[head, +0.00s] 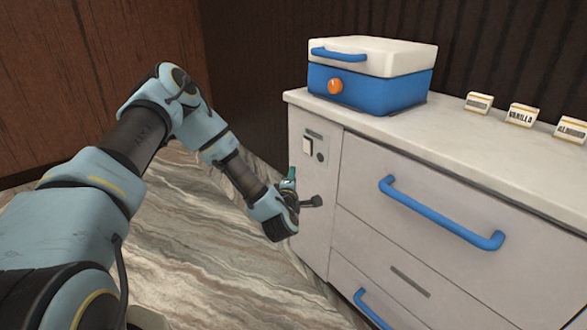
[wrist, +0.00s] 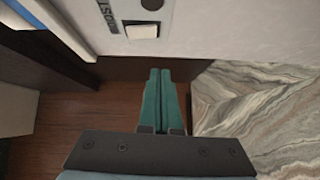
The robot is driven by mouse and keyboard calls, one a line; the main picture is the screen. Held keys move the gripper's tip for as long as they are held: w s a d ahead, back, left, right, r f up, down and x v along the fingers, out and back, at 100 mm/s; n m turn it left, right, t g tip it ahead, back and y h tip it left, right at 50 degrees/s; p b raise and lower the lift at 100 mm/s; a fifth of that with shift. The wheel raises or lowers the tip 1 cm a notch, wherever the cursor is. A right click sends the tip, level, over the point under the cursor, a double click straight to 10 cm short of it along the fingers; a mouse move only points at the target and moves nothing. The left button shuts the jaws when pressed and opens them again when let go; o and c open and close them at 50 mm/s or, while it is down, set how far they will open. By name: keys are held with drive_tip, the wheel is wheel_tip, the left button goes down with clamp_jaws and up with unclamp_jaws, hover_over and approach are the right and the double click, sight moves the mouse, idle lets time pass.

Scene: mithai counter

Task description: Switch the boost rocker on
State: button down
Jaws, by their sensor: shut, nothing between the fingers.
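The boost rocker (head: 308,147) is a small white switch on the narrow left panel of the white counter, below a dark label plate (head: 314,134). In the wrist view the rocker (wrist: 142,31) is near the top, beside a label reading BOOST (wrist: 107,15). I cannot tell which way it is tipped. My gripper (head: 289,173) has teal fingers, shut and empty, in front of the panel and lower than the rocker. In the wrist view the fingertips (wrist: 160,71) point toward the panel, below the rocker in the picture and apart from it.
A blue and white box (head: 368,88) with an orange knob stands on the counter. Blue drawer handles (head: 440,212) project at the right. Several small flavour signs (head: 521,115) stand on top.

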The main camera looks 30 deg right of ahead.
drive_tip(key=v, duration=0.3)
drive_tip(key=shift+s+a+f, duration=0.1)
drive_tip(key=shift+s+f, duration=0.05)
drive_tip(key=shift+f, duration=0.05)
idle(0.3)
drive_tip(key=w+a+r+m+g+y, duration=0.25)
drive_tip(key=w+a+m+g, duration=0.3)
drive_tip(key=a+m, duration=0.4)
drive_tip(key=s+a+r+m+g+y, duration=0.1)
drive_tip(key=s+a+r+g+y, duration=0.15)
drive_tip(key=a, duration=0.65)
drive_tip(key=s+a+r+m+g+y, duration=0.1)
drive_tip(key=s+a+r+y, duration=0.15)
drive_tip(key=a, duration=0.65)
drive_tip(key=s+a+r+g+y, duration=0.2)
drive_tip(key=s+a+r+g, duration=0.35)
drive_tip(key=s+a, duration=0.7)
wheel_tip(320, 180, up, 14)
drive_tip(key=t+p, duration=0.1)
drive_tip(key=p, duration=1.1)
drive_tip(key=shift+w+p, duration=0.3)
drive_tip(key=shift+w, duration=0.05)
